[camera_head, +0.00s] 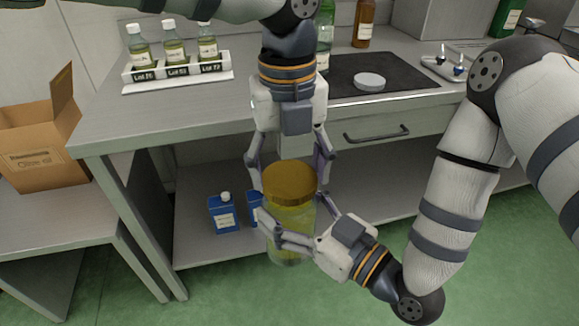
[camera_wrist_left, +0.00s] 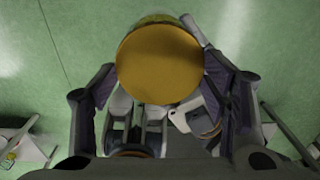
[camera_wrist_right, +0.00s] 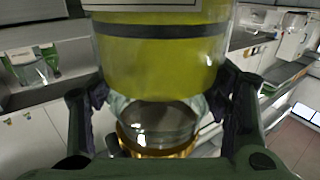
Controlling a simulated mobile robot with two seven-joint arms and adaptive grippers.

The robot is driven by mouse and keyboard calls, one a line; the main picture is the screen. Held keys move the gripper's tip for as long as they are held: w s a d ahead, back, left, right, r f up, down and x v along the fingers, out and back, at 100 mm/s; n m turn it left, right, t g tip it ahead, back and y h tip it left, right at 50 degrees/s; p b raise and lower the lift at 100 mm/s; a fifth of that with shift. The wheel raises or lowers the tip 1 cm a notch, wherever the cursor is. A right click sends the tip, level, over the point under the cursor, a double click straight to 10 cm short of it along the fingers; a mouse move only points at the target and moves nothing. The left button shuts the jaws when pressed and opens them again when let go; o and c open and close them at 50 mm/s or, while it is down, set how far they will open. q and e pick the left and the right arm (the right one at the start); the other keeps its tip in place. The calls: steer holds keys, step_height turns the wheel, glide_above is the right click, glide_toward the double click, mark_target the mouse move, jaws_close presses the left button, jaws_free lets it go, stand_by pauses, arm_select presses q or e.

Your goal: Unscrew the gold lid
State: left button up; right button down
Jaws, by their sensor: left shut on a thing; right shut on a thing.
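The jar (camera_head: 290,218) of clear glass with yellow-green contents is held roughly upright in the air in front of the bench. Its round gold lid (camera_head: 290,180) sits on top. My left gripper (camera_head: 291,172) comes down from above and is shut on the lid, one finger at each side. In the left wrist view the lid (camera_wrist_left: 160,65) lies between the fingers. My right gripper (camera_head: 288,234) reaches in from the lower right and is shut on the jar's body. The right wrist view shows the jar (camera_wrist_right: 160,65) close up, upside down, with the gold rim (camera_wrist_right: 155,148) below.
The steel bench (camera_head: 190,115) behind carries a rack (camera_head: 178,69) of labelled sample bottles, a dark mat (camera_head: 395,75) with a pale disc (camera_head: 369,82), and taller bottles. Blue containers (camera_head: 223,214) stand on the lower shelf. A cardboard box (camera_head: 45,145) is at the left.

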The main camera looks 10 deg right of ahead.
mark_target(290, 178)
arm_select(q)
steer(key=shift+r, duration=2.05)
